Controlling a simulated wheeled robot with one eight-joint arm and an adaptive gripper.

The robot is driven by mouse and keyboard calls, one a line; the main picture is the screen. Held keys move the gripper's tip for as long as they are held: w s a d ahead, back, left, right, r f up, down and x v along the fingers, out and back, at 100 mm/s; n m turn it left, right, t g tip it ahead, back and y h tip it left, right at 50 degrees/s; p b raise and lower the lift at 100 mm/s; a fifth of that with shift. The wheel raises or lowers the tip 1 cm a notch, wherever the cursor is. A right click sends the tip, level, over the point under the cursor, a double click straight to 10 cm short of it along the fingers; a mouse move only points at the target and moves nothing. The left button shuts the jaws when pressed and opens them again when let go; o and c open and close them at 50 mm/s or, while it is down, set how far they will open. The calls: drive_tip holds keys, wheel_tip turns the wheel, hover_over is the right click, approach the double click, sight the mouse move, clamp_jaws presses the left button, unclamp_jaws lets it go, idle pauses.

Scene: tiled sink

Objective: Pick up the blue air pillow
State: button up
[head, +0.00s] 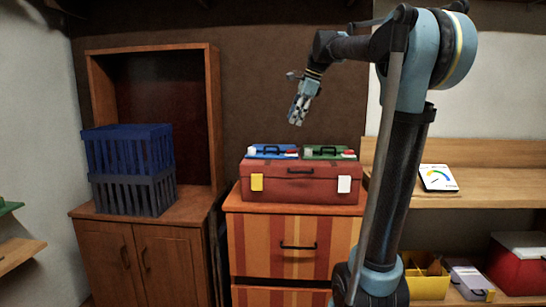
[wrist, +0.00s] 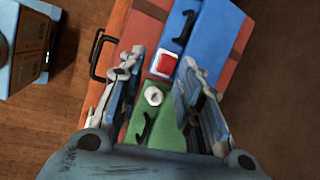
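I cannot make out a blue air pillow for certain in either view. My gripper (head: 297,112) hangs above the red toolbox (head: 300,186), pointing down, with clear air between them. In the wrist view my gripper (wrist: 160,66) is open, with its two fingers apart and nothing visible held between them. Below it are the toolbox's blue lid part (wrist: 212,45) and green lid part (wrist: 140,123), each with a black handle. A small red-and-white item (wrist: 164,64) and a round white item (wrist: 153,96) show between the fingers. The fingers hide part of the lid.
The toolbox stands on a striped drawer cabinet (head: 290,245). Blue and grey crates (head: 128,150) are stacked on a wooden cupboard at left. A wooden shelf (head: 490,187) at right holds a card with a dial (head: 438,178). A yellow bin (head: 427,280) and a red cooler (head: 517,265) sit below.

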drive_tip(key=w+a+r+m, duration=0.2)
drive_tip(key=w, duration=0.2)
drive_tip(key=x, duration=1.1)
drive_tip(key=shift+s+a, duration=0.2)
drive_tip(key=shift+a, duration=0.25)
drive_tip(key=shift+a+x, duration=0.15)
drive_tip(key=shift+x, duration=1.15)
drive_tip(key=shift+a+x, duration=0.15)
drive_tip(key=shift+x, duration=1.2)
drive_tip(key=shift+r, duration=0.15)
clamp_jaws()
